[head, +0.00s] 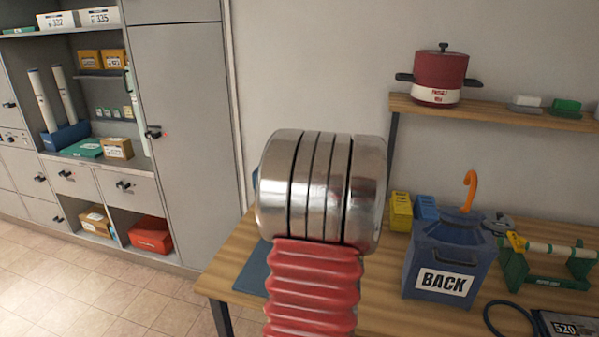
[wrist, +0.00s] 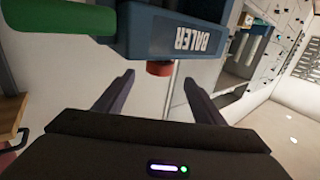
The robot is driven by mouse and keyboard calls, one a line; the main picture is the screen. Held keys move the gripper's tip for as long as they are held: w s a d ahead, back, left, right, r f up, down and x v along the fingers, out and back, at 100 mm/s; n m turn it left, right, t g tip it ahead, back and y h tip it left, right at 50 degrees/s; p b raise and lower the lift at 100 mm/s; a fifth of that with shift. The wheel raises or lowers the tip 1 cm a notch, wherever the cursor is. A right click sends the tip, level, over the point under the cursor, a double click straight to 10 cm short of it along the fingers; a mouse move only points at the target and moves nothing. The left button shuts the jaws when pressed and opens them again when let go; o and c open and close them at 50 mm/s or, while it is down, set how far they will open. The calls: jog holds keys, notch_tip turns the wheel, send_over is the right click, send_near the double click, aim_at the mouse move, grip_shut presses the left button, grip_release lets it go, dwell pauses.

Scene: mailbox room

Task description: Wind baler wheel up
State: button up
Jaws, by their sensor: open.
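The baler (wrist: 180,32) shows in the wrist view as a blue body with an upside-down BALER label at the top centre. A red round part (wrist: 160,68) sticks out at its lower edge; I cannot tell whether this is the wheel. A thick green cylinder (wrist: 60,22) lies at the upper left, partly cut off. My gripper (wrist: 159,77) is open and empty, its two dark fingers pointing toward the baler, with the red part in line with the gap between them. I cannot tell whether anything touches. The baler is not identifiable in the head view.
In the head view, my arm blocks the middle. A wooden table (head: 378,318) bears a blue BACK bin (head: 445,257) and a green stand (head: 515,272) with a roll. A red pot (head: 440,75) stands on the wall shelf (head: 490,116). Grey cabinets (head: 185,100) and open tiled floor are at left.

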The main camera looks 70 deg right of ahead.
jog(key=w+a+r+n+g+y, duration=0.1)
jog(key=w+a+r+y, duration=0.1)
jog(key=w+a, duration=0.9)
jog(key=w+a+n+g+y, duration=0.1)
jog(key=w+a+y, duration=0.1)
jog(key=a, duration=0.7)
jog(key=w+a+n+g+y, duration=0.1)
jog(key=w+a+y, duration=0.1)
jog(key=a, duration=0.8)
jog(key=s+a+f+n+g+y, duration=0.1)
jog(key=s+a, duration=0.4)
jog(key=a, duration=0.5)
jog(key=s+a+f+n+g+y, duration=0.1)
jog(key=s+a+f+n+y, duration=0.2)
jog(key=a, duration=0.8)
jog(key=s+a+f+n+g+y, duration=0.2)
jog(key=s+a, duration=0.4)
jog(key=a, duration=0.5)
jog(key=shift+s+y, duration=0.3)
jog(key=shift+y, duration=0.2)
jog(key=shift+c, duration=0.5)
